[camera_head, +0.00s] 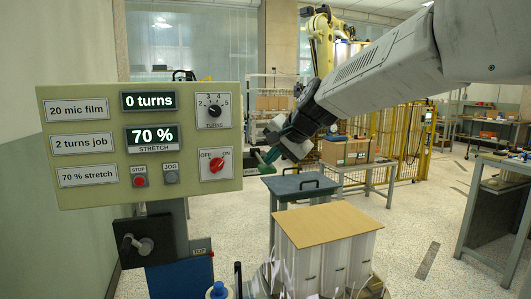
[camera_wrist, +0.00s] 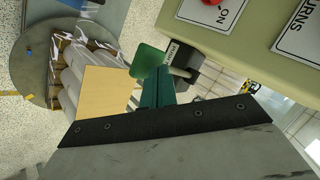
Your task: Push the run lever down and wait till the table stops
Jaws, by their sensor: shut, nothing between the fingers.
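The green run lever (camera_head: 272,155) sticks out from a dark bracket at the right side of the control panel (camera_head: 90,112). In the wrist view the lever's green paddle (camera_wrist: 147,59) lies just beyond my fingertips, beside a small label. My gripper (camera_head: 281,143) is shut and empty, its teal fingers (camera_wrist: 157,85) together at the lever; I cannot tell whether they touch it. The panel display reads 0 turns (camera_head: 149,101) and 70 % stretch (camera_head: 151,137). The round turntable (camera_wrist: 28,80) carries a load with a tan top board (camera_wrist: 106,95).
A blue-grey table (camera_head: 297,185) stands behind the load (camera_head: 325,225). Another workbench (camera_head: 505,165) stands at right, with open floor between.

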